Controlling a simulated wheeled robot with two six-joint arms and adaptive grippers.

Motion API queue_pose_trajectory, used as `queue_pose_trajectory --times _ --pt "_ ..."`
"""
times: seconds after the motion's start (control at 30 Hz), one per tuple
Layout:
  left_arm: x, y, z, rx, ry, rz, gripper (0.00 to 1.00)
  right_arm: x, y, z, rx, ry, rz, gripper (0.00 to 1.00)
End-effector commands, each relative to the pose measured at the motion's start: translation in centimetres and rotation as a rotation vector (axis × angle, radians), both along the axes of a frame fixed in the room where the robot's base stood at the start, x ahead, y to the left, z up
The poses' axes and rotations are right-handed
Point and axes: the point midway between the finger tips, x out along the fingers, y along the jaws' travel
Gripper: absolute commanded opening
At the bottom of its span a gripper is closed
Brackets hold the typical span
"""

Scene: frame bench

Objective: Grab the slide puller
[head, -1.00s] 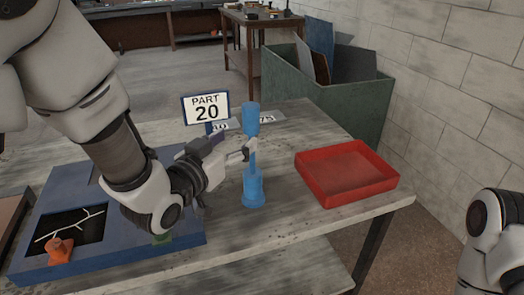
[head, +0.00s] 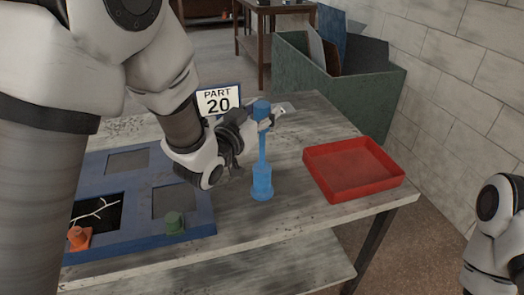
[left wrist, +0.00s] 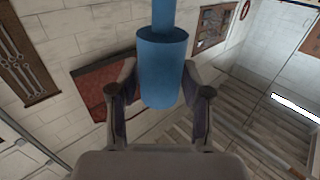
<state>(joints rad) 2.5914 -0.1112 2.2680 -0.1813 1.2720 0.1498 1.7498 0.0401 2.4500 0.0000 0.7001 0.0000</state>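The slide puller (head: 262,183) is blue and stands upright on the bench, with a wide base, a thin rod and a thicker top. My left gripper (head: 274,116) is level with its thicker top. In the left wrist view the blue cylinder (left wrist: 163,70) lies between the two fingers of the left gripper (left wrist: 160,70), one finger on each side. The fingers are apart; firm contact does not show. My right gripper is out of view; only part of that arm shows at the right edge.
A red tray (head: 352,185) is on the bench to the right. A blue board (head: 140,233) with an orange piece (head: 79,238) and a green piece (head: 174,222) is at left. A "PART 20" sign (head: 219,101) stands behind. A green bin (head: 365,100) is beyond the bench.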

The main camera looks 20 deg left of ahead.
Motion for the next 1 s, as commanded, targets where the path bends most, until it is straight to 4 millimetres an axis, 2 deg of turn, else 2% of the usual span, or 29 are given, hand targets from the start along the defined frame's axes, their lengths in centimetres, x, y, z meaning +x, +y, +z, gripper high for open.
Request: queue_pose_trajectory --times 0.03,0.1,0.47,0.57,0.8,1.0 --pt "0.0 0.0 0.0 0.0 0.0 0.0 0.19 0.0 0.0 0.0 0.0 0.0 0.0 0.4" --pt "0.0 0.0 0.0 0.0 0.0 0.0 0.0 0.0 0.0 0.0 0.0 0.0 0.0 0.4" --pt "0.0 0.0 0.6 -0.001 -0.004 0.0 0.0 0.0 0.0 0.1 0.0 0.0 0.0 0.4" --pt "0.0 0.0 2.2 -0.002 -0.008 0.0 0.0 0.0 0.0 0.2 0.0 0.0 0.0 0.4" --pt "0.0 0.0 7.6 -0.001 -0.01 0.0 0.0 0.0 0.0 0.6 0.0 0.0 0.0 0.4" --pt "0.0 0.0 10.0 -0.002 -0.005 0.0 0.0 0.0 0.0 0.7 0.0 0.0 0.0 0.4"
